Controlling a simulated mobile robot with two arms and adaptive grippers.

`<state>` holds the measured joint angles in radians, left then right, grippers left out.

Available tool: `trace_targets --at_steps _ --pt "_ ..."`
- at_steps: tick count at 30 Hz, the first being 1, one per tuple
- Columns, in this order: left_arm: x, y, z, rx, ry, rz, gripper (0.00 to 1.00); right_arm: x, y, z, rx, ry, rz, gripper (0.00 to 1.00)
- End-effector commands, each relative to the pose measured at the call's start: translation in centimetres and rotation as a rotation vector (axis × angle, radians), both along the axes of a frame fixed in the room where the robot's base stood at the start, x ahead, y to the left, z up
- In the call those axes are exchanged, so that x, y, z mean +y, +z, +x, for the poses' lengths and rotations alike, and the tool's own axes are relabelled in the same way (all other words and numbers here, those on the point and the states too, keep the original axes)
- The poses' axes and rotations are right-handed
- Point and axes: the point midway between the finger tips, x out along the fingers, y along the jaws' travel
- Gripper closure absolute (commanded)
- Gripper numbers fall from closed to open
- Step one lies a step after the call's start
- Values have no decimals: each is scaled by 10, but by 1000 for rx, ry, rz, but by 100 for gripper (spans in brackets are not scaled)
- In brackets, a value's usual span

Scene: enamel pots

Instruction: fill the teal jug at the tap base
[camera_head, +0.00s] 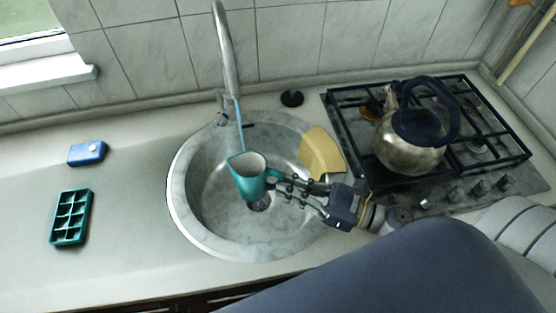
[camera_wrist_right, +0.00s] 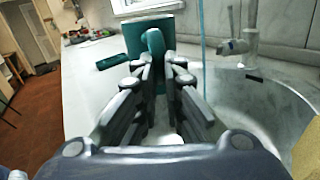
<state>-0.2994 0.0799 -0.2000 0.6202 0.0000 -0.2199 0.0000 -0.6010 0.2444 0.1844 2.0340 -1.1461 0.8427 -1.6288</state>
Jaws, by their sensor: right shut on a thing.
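The teal jug (camera_head: 250,184) is held upright over the round sink (camera_head: 185,205), its open mouth facing up. My right gripper (camera_head: 277,187) is shut on the jug's handle from the right. In the right wrist view the jug (camera_wrist_right: 133,38) stands beyond the fingers (camera_wrist_right: 157,66), with its handle between them. A thin blue stream of water falls from the tap (camera_head: 226,50) to the jug's back rim in the head view. In the wrist view the stream (camera_wrist_right: 203,45) passes right of the jug; I cannot tell if it enters. My left gripper is not in view.
A yellow piece (camera_head: 320,152) lies over the sink's right rim. A metal kettle (camera_head: 405,150) stands on the gas hob (camera_head: 470,185) at the right. A black plug (camera_head: 291,98) lies behind the sink. A blue box (camera_head: 87,152) and teal ice tray (camera_head: 71,217) lie left.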

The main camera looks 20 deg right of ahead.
Motion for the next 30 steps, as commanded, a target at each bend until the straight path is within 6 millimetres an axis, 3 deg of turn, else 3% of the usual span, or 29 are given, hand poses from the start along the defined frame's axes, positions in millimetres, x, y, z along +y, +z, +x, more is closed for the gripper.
trace_targets --at_steps 8,20,30 --pt "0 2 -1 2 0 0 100 -2 1 14 -3 1 0 100" --pt "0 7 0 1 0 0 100 -9 2 62 -4 1 -1 100" --pt "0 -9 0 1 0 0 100 -14 -2 101 -3 2 0 100"
